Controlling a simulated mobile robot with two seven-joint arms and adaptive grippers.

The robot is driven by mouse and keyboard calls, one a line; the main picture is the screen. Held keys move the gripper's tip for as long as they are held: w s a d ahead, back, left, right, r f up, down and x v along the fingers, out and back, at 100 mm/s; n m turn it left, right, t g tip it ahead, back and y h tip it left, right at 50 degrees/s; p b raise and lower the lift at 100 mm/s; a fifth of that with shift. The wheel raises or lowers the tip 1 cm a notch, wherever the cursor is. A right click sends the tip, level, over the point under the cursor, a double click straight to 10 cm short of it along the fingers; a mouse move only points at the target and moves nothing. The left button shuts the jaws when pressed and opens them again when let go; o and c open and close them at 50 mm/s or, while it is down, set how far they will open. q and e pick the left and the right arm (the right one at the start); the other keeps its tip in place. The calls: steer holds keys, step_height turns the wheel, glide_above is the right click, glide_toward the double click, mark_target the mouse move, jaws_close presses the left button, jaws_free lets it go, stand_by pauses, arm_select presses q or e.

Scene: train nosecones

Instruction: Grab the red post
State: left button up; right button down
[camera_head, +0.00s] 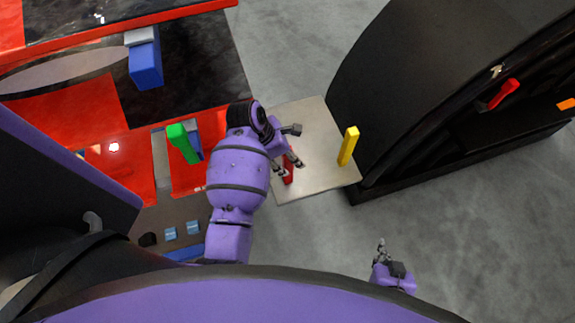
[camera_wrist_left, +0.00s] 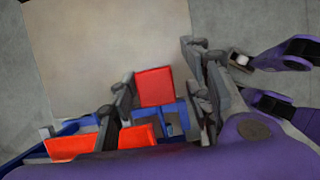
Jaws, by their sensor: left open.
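A red post (camera_head: 288,179) stands on a small beige table, partly hidden by my left gripper (camera_head: 287,161) in the head view. In the left wrist view, the red post's flat red face (camera_wrist_left: 155,87) shows between the open grey fingers of my left gripper (camera_wrist_left: 160,92). Gaps show on both sides of the face, and I cannot tell whether either finger touches it. My right gripper (camera_head: 382,251) is small at the lower right of the head view, away from the table, and its finger gap is unclear.
A yellow post (camera_head: 348,146) stands on the beige table (camera_head: 315,125). A green post (camera_head: 182,143) and a blue block (camera_head: 146,64) are at the left. A black curved nosecone (camera_head: 420,80), with another red piece (camera_head: 504,93), stands at the right. Grey floor is open at lower right.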

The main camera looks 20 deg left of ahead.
arm_select(q)
steer(key=shift+w+d+f, duration=0.1)
steer(key=shift+f, duration=0.1)
jaws_close()
stand_by(0.5)
